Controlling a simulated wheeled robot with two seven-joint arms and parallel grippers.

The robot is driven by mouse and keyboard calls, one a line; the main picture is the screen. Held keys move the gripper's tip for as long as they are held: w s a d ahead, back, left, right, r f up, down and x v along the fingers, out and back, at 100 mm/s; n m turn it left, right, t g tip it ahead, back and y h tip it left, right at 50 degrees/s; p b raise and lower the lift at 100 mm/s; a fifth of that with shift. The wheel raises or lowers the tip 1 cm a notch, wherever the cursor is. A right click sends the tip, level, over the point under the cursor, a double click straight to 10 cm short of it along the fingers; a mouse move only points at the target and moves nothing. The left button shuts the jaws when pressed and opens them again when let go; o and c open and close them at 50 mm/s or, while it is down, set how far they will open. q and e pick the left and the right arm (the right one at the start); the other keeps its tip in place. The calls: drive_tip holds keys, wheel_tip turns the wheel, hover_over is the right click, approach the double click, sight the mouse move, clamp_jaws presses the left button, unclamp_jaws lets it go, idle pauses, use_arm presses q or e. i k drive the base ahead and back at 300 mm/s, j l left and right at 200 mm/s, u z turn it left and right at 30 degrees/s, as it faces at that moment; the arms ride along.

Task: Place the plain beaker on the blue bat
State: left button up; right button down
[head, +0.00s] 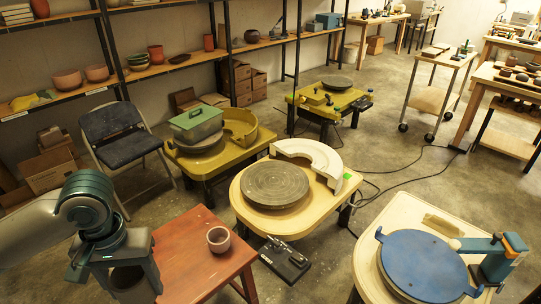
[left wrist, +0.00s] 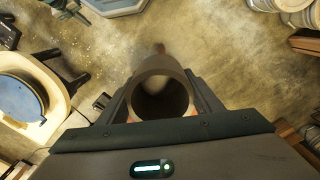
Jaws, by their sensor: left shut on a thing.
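My left gripper (head: 132,284) is at the lower left in the head view, shut on a plain brownish beaker (head: 126,279). In the left wrist view the beaker (left wrist: 162,70) stands between the two fingers, its open mouth facing the camera and no contents visible. The blue bat (head: 422,266) lies on the wheel at the lower right in the head view, far to the right of the gripper. Part of the bat also shows at the left edge of the left wrist view (left wrist: 18,106). My right gripper is in neither view.
A small pinkish cup (head: 219,240) stands on the red stool (head: 190,262) beside the gripper. The middle wheel carries a grey bat (head: 275,184) and a white half-ring guard (head: 318,157). A blue arm-like fixture (head: 498,257) stands at the blue bat's right edge. The blue bat's top looks bare.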

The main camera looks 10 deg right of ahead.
sight(424, 263)
drive_tip(key=l+z, duration=0.1)
drive_tip(key=z, duration=0.4)
drive_tip(key=l+z, duration=0.1)
drive_tip(key=z, duration=0.35)
drive_tip(key=l+z, duration=0.1)
drive_tip(key=z, duration=0.4)
drive_tip(key=i+z, duration=0.1)
drive_tip(key=z, duration=0.35)
drive_tip(key=l+z, duration=0.1)
drive_tip(key=z, duration=0.4)
drive_tip(key=i+z, duration=0.25)
drive_tip(key=l+z, duration=0.1)
drive_tip(key=z, duration=0.2)
drive_tip(key=i+l+u, duration=0.2)
drive_tip(key=i, duration=0.35)
drive_tip(key=i+u, duration=0.15)
drive_tip(key=u, duration=0.25)
drive_tip(key=i+u, duration=0.1)
drive_tip(key=u, duration=0.35)
drive_tip(key=i+l+u, duration=0.15)
drive_tip(key=u, duration=0.25)
drive_tip(key=i+l+u, duration=0.1)
drive_tip(key=u, duration=0.35)
